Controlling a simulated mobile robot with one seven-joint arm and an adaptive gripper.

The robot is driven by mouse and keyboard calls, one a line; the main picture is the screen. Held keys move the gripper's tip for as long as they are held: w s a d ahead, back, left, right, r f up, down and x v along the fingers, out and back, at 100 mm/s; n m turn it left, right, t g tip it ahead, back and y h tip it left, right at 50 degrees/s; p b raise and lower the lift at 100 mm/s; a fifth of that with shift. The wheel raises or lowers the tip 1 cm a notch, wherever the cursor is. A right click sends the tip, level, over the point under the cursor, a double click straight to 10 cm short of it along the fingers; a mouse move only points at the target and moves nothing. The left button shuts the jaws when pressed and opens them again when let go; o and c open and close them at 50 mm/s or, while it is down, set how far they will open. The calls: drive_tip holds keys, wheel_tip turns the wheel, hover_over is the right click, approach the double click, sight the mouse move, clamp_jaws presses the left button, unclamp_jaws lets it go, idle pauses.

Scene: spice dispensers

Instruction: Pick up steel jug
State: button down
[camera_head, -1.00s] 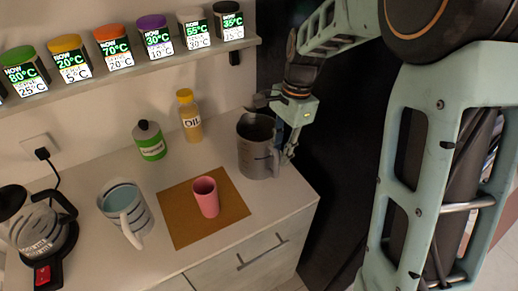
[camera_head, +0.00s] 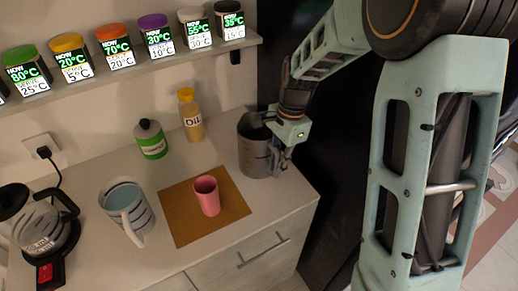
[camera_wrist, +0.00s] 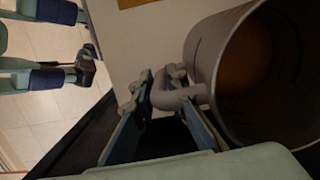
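The steel jug (camera_head: 254,158) is a grey metal cylinder with marks on its side. It stands upright at the right end of the counter. In the wrist view the open mouth and wall of the jug (camera_wrist: 208,52) fill the right side, and its handle (camera_wrist: 178,97) points toward my gripper. My gripper (camera_head: 279,155) is at the jug's right side. In the wrist view the fingers of my gripper (camera_wrist: 168,98) are apart, with the handle between their tips. I cannot tell whether they touch it.
A pink cup (camera_head: 207,197) stands on a brown mat (camera_head: 178,209). A striped jug (camera_head: 126,210), a coffee pot (camera_head: 40,225), a green bottle (camera_head: 151,140) and an oil bottle (camera_head: 190,116) share the counter. A shelf (camera_head: 130,72) of spice jars is above. The counter's right edge is close to the jug.

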drive_tip(key=shift+w+r, duration=0.1)
drive_tip(key=shift+r, duration=0.15)
idle(0.5)
